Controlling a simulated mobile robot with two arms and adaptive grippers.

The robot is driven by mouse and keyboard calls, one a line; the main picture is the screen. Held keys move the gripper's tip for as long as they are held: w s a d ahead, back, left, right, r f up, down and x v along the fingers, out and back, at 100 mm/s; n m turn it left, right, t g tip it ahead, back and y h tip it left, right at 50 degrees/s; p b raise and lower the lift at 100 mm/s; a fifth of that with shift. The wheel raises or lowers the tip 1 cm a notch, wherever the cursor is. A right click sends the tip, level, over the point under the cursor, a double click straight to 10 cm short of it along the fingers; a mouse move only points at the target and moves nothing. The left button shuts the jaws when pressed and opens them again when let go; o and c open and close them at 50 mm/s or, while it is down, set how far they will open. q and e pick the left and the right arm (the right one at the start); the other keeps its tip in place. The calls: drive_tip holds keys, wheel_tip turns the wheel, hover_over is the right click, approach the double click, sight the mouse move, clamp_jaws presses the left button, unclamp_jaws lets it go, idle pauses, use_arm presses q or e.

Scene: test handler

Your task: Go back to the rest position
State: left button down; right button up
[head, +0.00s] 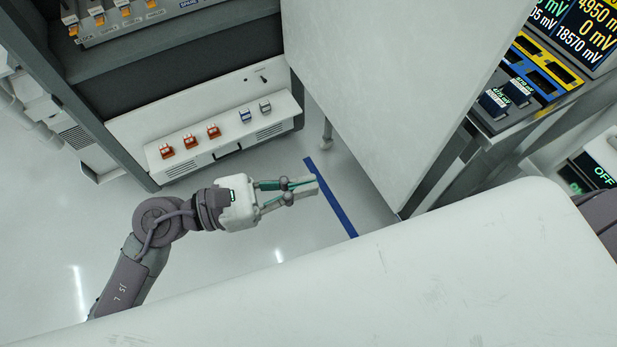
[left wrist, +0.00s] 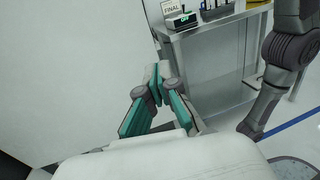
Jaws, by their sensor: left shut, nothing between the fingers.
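My left gripper (head: 316,184) reaches in from the left in the head view, above the grey floor and a blue floor line. Its fingers are together with nothing between them. In the left wrist view the shut fingers (left wrist: 157,70) point toward a white panel and the side of a metal table. My right gripper does not show in either view; a dark arm part is cut off at the right edge of the head view.
A white panel (head: 400,80) stands just beyond the left gripper. A cabinet with red and blue switches (head: 213,132) is at upper left. A bench with displays (head: 545,75) is at upper right. A metal table (left wrist: 215,60) shows in the left wrist view. Open floor (head: 60,230) lies left.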

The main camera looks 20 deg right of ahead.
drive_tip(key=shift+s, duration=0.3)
